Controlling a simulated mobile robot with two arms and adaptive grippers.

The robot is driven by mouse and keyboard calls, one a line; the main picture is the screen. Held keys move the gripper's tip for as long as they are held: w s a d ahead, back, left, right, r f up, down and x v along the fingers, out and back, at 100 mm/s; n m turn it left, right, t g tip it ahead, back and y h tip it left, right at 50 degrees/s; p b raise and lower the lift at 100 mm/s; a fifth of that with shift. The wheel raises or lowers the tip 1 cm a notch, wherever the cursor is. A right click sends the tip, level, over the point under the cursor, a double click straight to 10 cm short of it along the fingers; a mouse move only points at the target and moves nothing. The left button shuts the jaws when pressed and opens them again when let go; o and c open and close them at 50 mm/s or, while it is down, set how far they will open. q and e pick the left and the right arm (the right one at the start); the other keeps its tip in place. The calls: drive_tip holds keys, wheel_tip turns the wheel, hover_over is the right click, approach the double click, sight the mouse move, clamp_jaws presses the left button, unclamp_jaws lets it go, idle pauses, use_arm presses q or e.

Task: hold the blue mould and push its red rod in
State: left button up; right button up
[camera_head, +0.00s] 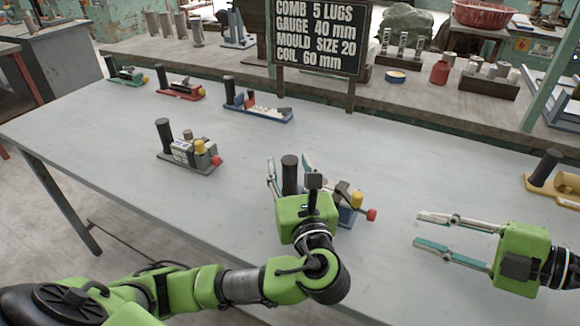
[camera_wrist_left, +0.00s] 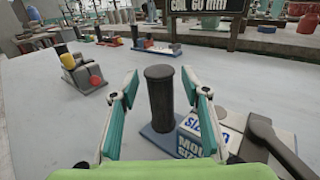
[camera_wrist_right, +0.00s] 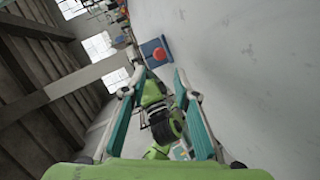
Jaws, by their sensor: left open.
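The blue mould (camera_head: 349,216) is on the table, partly hidden behind my left gripper in the head view. It has an upright black post (camera_head: 290,172), a yellow part (camera_head: 356,198) and a red rod end (camera_head: 371,215) sticking out at right. Its labelled body shows in the left wrist view (camera_wrist_left: 200,132). My left gripper (camera_head: 289,160) is open, its fingers either side of the black post with gaps visible. My right gripper (camera_head: 416,229) is open and empty, right of the red rod end and apart from it. The red end also shows in the right wrist view (camera_wrist_right: 158,54).
A similar grey mould (camera_head: 190,157) with a red end stands left on the table. Green (camera_head: 127,76), red (camera_head: 181,90) and blue (camera_head: 259,109) tools line the back, near a sign (camera_head: 319,35). A yellow tool (camera_head: 556,187) is at far right. The front right is clear.

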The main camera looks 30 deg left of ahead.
use_arm(q)
drive_tip(key=shift+w+a, duration=0.1)
